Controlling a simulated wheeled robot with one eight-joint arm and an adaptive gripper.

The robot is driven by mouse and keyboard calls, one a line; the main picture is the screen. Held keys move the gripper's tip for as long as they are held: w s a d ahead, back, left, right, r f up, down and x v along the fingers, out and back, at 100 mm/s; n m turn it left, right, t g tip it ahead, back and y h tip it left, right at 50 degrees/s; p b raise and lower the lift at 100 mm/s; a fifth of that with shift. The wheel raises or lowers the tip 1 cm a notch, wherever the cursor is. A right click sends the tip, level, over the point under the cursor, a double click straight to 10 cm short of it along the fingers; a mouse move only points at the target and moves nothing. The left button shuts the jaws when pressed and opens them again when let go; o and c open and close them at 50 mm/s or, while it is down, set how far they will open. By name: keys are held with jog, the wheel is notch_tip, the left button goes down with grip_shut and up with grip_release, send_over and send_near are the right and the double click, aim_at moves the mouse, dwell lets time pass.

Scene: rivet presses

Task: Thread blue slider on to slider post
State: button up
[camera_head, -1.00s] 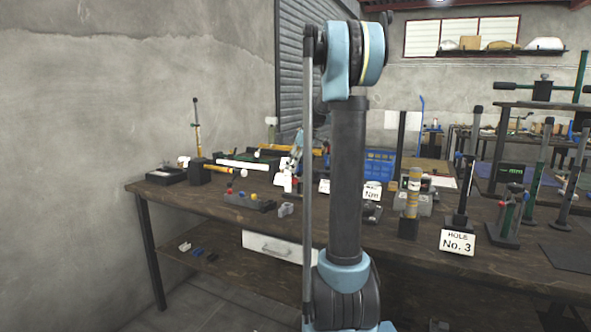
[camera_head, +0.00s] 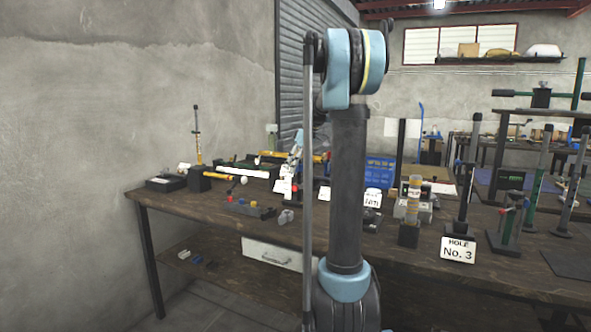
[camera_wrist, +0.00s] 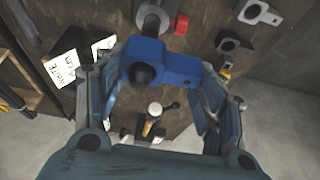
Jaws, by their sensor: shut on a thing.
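The blue slider (camera_wrist: 175,68) is a block with a round dark opening at its left end. In the wrist view my gripper (camera_wrist: 165,85) is shut on it, with a finger on each side. In the head view my arm covers the middle of the bench, and I cannot make out the gripper or the slider there.
A red part (camera_wrist: 181,24) lies beside the round part. Grey sliders (camera_wrist: 260,13) lie to the right in the wrist view. In the head view, the bench (camera_head: 285,235) carries several presses, a card reading HOLE No. 3 (camera_head: 457,250) and a blue crate (camera_head: 380,171).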

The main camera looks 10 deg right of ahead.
jog(key=shift+r, duration=2.6)
jog(key=shift+f, duration=4.85)
dwell(0.6)
